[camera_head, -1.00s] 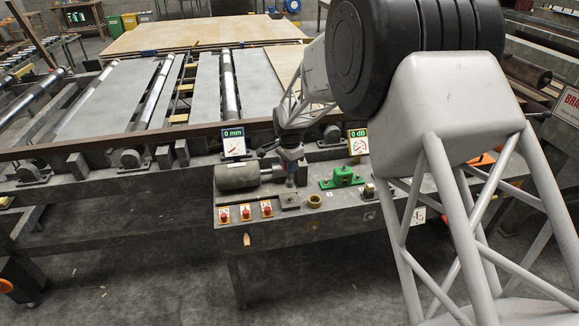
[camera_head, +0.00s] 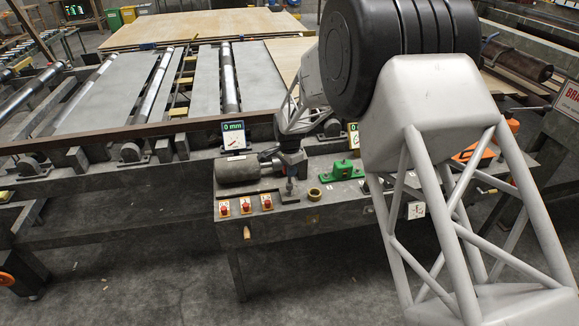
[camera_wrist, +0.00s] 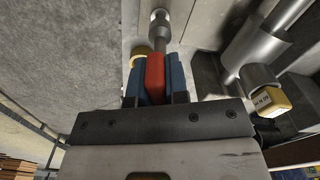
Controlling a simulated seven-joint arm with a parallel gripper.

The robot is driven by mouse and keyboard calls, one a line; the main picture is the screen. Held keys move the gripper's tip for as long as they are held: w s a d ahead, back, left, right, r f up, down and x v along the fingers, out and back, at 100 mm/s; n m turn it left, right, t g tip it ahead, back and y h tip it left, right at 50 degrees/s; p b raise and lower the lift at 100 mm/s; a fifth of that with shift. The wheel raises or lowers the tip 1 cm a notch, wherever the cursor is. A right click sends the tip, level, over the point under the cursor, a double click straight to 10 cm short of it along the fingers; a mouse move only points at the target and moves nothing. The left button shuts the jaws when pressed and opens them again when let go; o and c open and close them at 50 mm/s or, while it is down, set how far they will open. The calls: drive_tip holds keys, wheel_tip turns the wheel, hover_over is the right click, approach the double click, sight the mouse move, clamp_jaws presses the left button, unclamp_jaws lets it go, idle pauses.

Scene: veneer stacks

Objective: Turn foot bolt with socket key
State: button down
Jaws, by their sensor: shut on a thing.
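My gripper (camera_wrist: 155,82) is shut, its blue fingers on either side of the red handle of the socket key (camera_wrist: 156,72). The key's grey shaft runs away from the fingers to a bright round end at the top of the wrist view. In the head view my gripper (camera_head: 291,164) is over the bench, just right of the grey motor (camera_head: 237,170). The key's lower end (camera_head: 290,186) points down near a small block on the bench top. The foot bolt cannot be made out, so I cannot tell whether the key sits on it.
A brass ring (camera_head: 314,195) and a green bearing block (camera_head: 342,170) stand right of the key. Red buttons (camera_head: 246,204) line the bench front. A "0 mm" display (camera_head: 233,135) stands behind the motor. A shaft with a yellow tag (camera_wrist: 270,102) lies close right of my gripper.

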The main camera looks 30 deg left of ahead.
drive_tip(key=shift+f, duration=0.35)
drive_tip(key=shift+f, duration=1.05)
idle(1.2)
drive_tip(key=shift+m, duration=0.4)
drive_tip(key=shift+m, duration=2.7)
drive_tip(key=shift+n, duration=0.8)
drive_tip(key=shift+r, duration=0.7)
idle(0.8)
